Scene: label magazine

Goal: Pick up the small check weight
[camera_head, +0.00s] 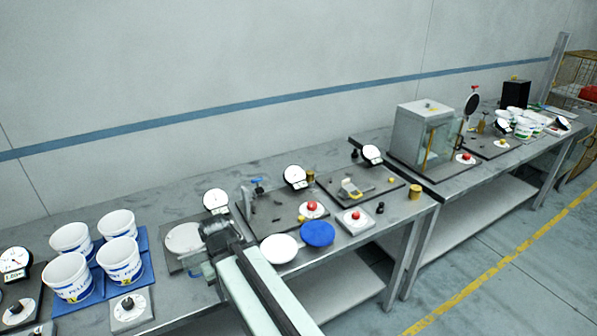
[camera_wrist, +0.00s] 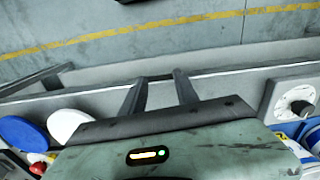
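Two small pieces could be the check weight, and I cannot tell which: a small dark piece (camera_head: 380,207) near the front edge of the bench, right of a red button, and a brass cylinder (camera_head: 415,191) at the bench's right corner. Both stand apart from my gripper (camera_head: 213,236), which is well to their left, by the round plate of a scale. In the wrist view my gripper (camera_wrist: 160,80) shows two dark fingers spread apart, with nothing seen held between them. Neither piece can be made out in the wrist view.
White tubs (camera_head: 119,224) stand on blue mats at left. A white disc (camera_head: 279,248) and blue disc (camera_head: 318,233) lie right of my gripper. Dial gauges (camera_head: 295,176) and a red button (camera_head: 355,215) are on the bench. A glass-sided cabinet (camera_head: 421,130) stands farther right.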

